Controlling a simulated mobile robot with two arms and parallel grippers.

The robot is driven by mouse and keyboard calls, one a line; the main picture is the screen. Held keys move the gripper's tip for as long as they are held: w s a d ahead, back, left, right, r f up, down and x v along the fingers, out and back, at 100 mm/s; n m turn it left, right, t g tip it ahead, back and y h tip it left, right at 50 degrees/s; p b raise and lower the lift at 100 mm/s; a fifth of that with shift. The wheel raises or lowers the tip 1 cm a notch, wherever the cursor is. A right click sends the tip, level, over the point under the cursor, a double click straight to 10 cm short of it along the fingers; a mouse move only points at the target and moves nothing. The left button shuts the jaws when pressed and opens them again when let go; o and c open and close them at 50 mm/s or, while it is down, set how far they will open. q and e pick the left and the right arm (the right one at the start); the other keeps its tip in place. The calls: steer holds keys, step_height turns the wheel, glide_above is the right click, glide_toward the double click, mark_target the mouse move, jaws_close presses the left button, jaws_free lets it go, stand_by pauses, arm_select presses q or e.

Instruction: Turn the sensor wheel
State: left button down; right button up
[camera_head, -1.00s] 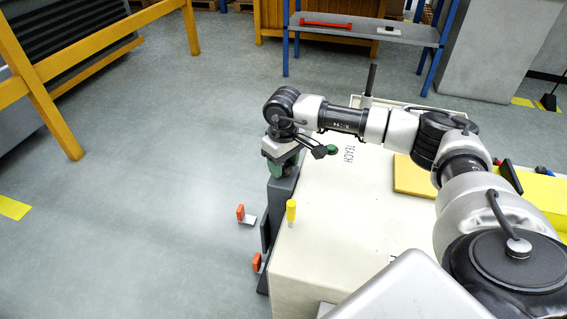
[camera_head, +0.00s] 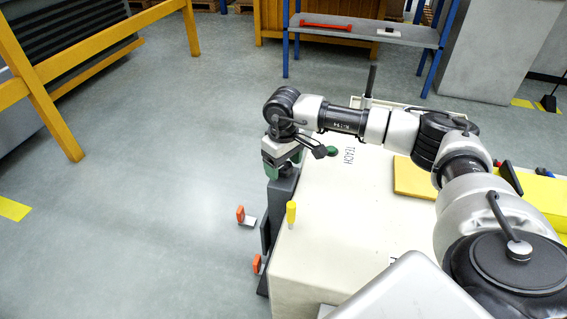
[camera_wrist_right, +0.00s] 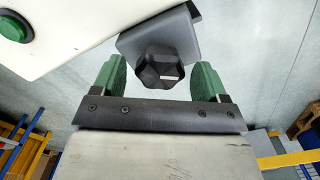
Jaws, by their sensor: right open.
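The sensor wheel, a black lobed knob (camera_wrist_right: 160,68) with a small white mark, sits on a dark grey bracket (camera_wrist_right: 190,32) in the right wrist view. My right gripper (camera_wrist_right: 160,78) is open, with one green finger on each side of the knob and visible gaps between. In the head view my right gripper (camera_head: 280,165) is at the top of the dark grey upright (camera_head: 283,195) beside the white cabinet (camera_head: 345,210). The gripper hides the knob there. My left gripper is not in view.
The cabinet top is marked TEACH and carries a yellow cylinder (camera_head: 291,212) and a yellow block (camera_head: 410,177). A green button (camera_wrist_right: 12,27) shows in the right wrist view. The floor to the left is clear up to a yellow rail (camera_head: 45,105).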

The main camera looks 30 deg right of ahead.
mark_target(283, 165)
step_height(283, 165, up, 3)
steer(key=shift+p, duration=0.35)
step_height(283, 165, up, 6)
steer(key=shift+r+p, duration=0.15)
steer(key=shift+p, duration=0.4)
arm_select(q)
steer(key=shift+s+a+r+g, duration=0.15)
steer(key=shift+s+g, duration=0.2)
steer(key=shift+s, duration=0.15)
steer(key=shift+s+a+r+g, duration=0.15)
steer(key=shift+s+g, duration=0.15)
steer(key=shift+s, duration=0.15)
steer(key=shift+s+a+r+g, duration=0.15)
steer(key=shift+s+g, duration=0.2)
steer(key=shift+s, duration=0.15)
arm_select(e)
steer(key=shift+r, duration=0.65)
